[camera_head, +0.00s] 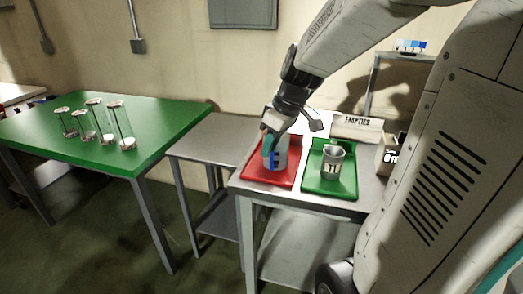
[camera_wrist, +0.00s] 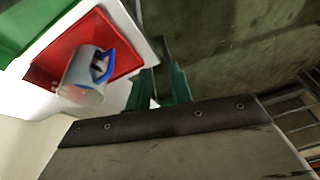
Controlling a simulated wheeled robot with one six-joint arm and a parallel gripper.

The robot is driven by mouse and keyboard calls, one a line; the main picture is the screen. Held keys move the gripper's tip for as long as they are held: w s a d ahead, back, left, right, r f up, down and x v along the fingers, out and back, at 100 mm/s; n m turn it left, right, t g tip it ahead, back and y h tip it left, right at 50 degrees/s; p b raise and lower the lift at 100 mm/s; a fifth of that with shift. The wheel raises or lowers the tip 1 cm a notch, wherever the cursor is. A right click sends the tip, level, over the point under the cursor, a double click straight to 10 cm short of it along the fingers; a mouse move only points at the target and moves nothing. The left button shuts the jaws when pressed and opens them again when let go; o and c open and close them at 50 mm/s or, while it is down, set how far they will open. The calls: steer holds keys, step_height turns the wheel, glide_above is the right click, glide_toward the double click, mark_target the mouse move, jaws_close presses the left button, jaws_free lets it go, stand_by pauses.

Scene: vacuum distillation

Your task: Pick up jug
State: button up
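A pale grey jug with a blue handle (camera_head: 274,154) stands on the red tray (camera_head: 286,180) on the metal table. In the wrist view the jug (camera_wrist: 82,78) and the red tray (camera_wrist: 118,40) lie to the left of my fingers, with the blue handle facing them. My gripper (camera_head: 267,143) is at the jug's left side in the head view. Its teal fingers (camera_wrist: 160,76) are apart with nothing between them. A second, grey metal jug (camera_head: 333,162) stands on the green tray (camera_head: 340,190) to the right.
A box labelled "EMPTIES" (camera_head: 357,128) stands behind the trays. Another box (camera_head: 388,155) is at the table's right edge. A lower metal table (camera_head: 205,148) stands to the left. The green table (camera_head: 60,150) holds several glass vessels (camera_head: 120,125).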

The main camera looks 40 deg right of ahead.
steer(key=n, duration=0.1)
glide_toward(275, 153)
steer(key=s+a+f, duration=0.2)
steer(key=s+a, duration=0.1)
steer(key=shift+t, duration=0.4)
steer(key=x, duration=0.8)
steer(key=shift+w, duration=0.15)
jaws_close()
